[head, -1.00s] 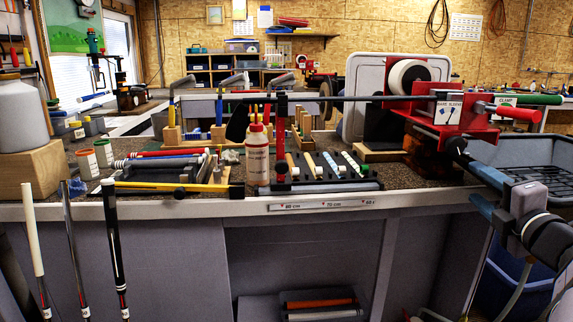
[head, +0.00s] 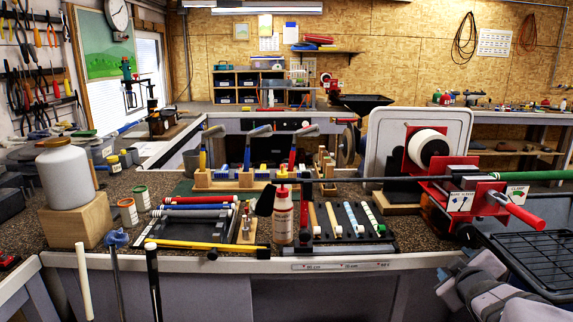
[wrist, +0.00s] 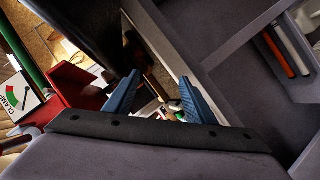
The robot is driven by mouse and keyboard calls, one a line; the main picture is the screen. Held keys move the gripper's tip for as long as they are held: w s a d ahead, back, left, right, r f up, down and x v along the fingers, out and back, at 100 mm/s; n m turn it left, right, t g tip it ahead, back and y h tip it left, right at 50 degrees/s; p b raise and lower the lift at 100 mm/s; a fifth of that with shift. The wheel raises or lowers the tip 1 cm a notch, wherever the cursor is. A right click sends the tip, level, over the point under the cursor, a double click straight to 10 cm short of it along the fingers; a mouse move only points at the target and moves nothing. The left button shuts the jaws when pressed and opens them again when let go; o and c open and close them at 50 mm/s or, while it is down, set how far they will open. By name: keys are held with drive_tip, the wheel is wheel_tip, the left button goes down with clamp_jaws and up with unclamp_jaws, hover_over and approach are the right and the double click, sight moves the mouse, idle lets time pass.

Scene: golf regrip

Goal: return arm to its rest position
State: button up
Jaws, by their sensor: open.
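My gripper (wrist: 158,95) shows in the wrist view as two blue fingers spread apart with nothing between them. In the head view my arm is at the lower right, in front of the bench; the fingers cannot be made out there. The red clamp (head: 455,185) stands on the right of the bench and holds a dark club shaft (head: 350,180) that runs level to the left. The clamp's red side also shows at the left of the wrist view (wrist: 72,85). A green grip (head: 535,175) lies at the clamp's right.
A black wire rack (head: 545,255) over a tub is at the right, close to my arm. Upright clubs (head: 83,280) are at the front left. The bench front edge (head: 200,265) is below.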

drive_tip(key=s+a+r+m+g+y+p, duration=0.1)
drive_tip(key=s+a+r+m+g+p, duration=0.1)
drive_tip(key=s+a+p, duration=0.6)
drive_tip(key=s+a+r+m+g+y+p, duration=0.2)
drive_tip(key=s+a+r+g+p, duration=0.3)
drive_tip(key=s+a+p, duration=0.4)
drive_tip(key=s+a+r+m+g+y+p, duration=0.1)
drive_tip(key=s+a+r+g+p, duration=0.3)
drive_tip(key=s+a+p, duration=0.4)
drive_tip(key=s+g+y+p, duration=0.1)
drive_tip(key=p, duration=0.4)
drive_tip(key=shift+s+a+m, duration=0.15)
drive_tip(key=shift+m, duration=0.25)
